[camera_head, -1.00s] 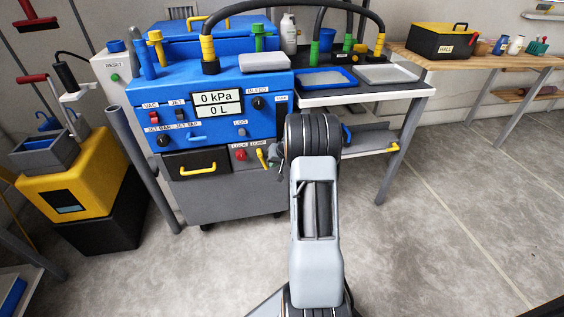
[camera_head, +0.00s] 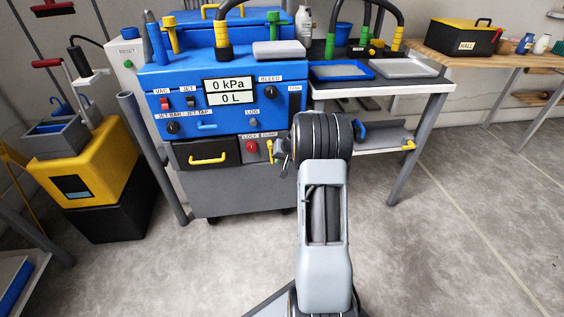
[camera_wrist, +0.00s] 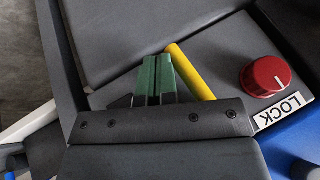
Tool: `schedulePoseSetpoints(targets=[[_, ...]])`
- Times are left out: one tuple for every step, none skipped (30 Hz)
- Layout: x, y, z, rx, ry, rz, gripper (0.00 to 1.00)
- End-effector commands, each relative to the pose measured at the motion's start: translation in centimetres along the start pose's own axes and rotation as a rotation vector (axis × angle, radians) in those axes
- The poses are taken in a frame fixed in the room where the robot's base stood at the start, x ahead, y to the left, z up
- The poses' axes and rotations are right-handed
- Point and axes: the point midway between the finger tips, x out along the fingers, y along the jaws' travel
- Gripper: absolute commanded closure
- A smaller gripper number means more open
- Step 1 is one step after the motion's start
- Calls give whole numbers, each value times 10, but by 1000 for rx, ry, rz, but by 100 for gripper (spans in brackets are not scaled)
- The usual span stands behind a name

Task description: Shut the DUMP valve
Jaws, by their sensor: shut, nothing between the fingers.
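The DUMP valve's yellow lever (camera_head: 271,151) is on the grey lower panel of the blue machine, under the DUMP label. In the wrist view the yellow lever (camera_wrist: 190,72) shows as a slanted bar beside the fingers. My gripper (camera_wrist: 158,78) has green fingertips pressed together, with nothing between them. It is right next to the lever; I cannot tell whether they touch. In the head view my gripper (camera_head: 285,156) is small and partly hidden by my own arm. The lever's pivot end is hidden behind the gripper in the wrist view.
The red LOCK knob (camera_wrist: 265,76) sits close beside the lever on the same panel. A black drawer with a yellow handle (camera_head: 208,159) is left of it. The display (camera_head: 224,92) reads 0 kPa and 0 L. A side table (camera_head: 400,100) stands to the right; open floor lies in front.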

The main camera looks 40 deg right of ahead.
Motion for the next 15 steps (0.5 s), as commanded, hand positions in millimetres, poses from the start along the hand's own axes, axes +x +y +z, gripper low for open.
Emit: schedulePoseSetpoints(targets=[[1, 0, 0, 0, 1, 0, 100], [0, -1, 0, 0, 0, 0, 100], [-1, -1, 0, 0, 0, 0, 100], [-1, -1, 0, 0, 0, 0, 100], [-1, -1, 0, 0, 0, 0, 100], [-1, -1, 0, 0, 0, 0, 100], [-1, -1, 0, 0, 0, 0, 100], [-1, -1, 0, 0, 0, 0, 100], [-1, -1, 0, 0, 0, 0, 100], [-1, 0, 0, 0, 0, 0, 100], [-1, 1, -1, 0, 1, 0, 100], [-2, 3, -1, 0, 1, 0, 100], [-2, 5, -1, 0, 1, 0, 100], [-3, 7, -2, -1, 2, 0, 100], [-4, 10, -2, -3, 1, 0, 100]])
